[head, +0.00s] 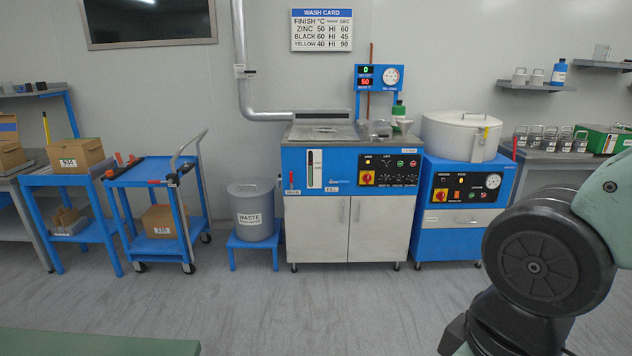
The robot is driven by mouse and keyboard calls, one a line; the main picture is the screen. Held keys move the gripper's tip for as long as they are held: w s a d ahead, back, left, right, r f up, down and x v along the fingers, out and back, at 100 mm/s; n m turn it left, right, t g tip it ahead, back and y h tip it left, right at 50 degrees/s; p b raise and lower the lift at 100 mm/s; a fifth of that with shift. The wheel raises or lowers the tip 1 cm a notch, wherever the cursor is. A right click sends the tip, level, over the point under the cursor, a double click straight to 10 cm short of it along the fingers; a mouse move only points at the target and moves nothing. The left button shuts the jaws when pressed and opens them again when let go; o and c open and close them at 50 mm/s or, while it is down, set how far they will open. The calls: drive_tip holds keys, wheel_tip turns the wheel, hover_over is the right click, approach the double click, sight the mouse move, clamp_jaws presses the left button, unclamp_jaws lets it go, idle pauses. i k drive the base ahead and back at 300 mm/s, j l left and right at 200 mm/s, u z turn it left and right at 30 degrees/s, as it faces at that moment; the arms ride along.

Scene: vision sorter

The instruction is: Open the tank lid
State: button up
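The wash tank (345,225) is a blue and steel cabinet against the back wall, with two closed doors below. Its flat grey steel lid (322,133) lies level on the left part of the top and looks closed. A raised steel edge stands behind the lid; I cannot make out a handle clearly. My arm's dark green and black links fill the lower right of the head view, well in front of the tank and to its right. My gripper is not in view.
A white round-topped machine (463,190) stands right of the tank. A grey waste bin (252,209) on a blue stand and a blue trolley (160,172) stand left. The grey floor before the tank is clear. A green surface edge (95,343) shows at bottom left.

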sight(345, 132)
drive_tip(key=i+j+u, duration=0.1)
drive_tip(key=i, duration=0.85)
drive_tip(key=i+j+u, duration=0.15)
drive_tip(key=i, duration=0.8)
